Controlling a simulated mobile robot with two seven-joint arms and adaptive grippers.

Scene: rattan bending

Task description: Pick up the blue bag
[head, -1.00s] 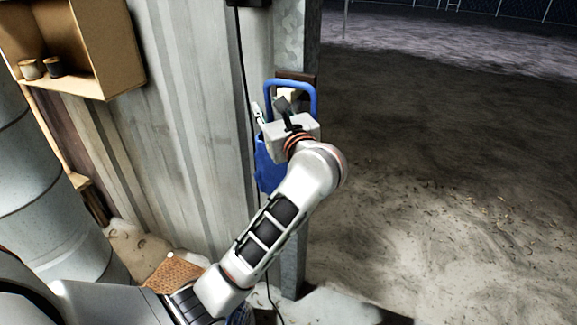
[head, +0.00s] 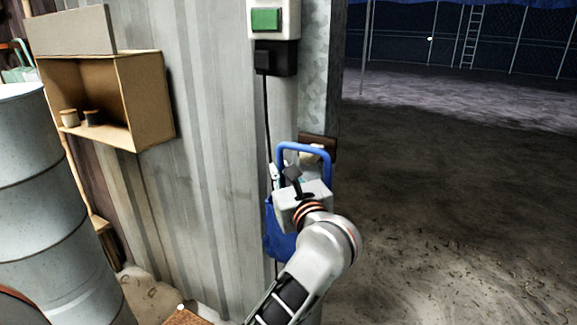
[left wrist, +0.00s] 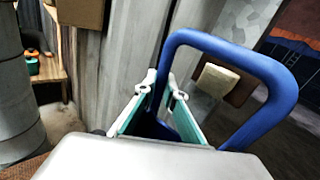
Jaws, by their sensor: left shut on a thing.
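The blue bag (head: 279,240) hangs beside the corrugated metal wall, by the grey post. Its rounded blue handle (head: 305,147) arches above my left gripper (head: 284,175). In the left wrist view, the handle (left wrist: 270,75) loops up from between the two fingers of my left gripper (left wrist: 163,90), which is shut on it. My gripper and forearm hide much of the bag's body in the head view. A dark wooden block with a pale peg (head: 318,148) sits behind the handle; I cannot tell whether the bag touches it. My right gripper is not in view.
A switch box with a green button (head: 266,19) is on the wall above the bag. A wooden shelf box (head: 150,105) with small jars hangs left. A grey metal drum (head: 45,180) stands at the left edge. Open dirt ground (head: 450,200) lies right of the post.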

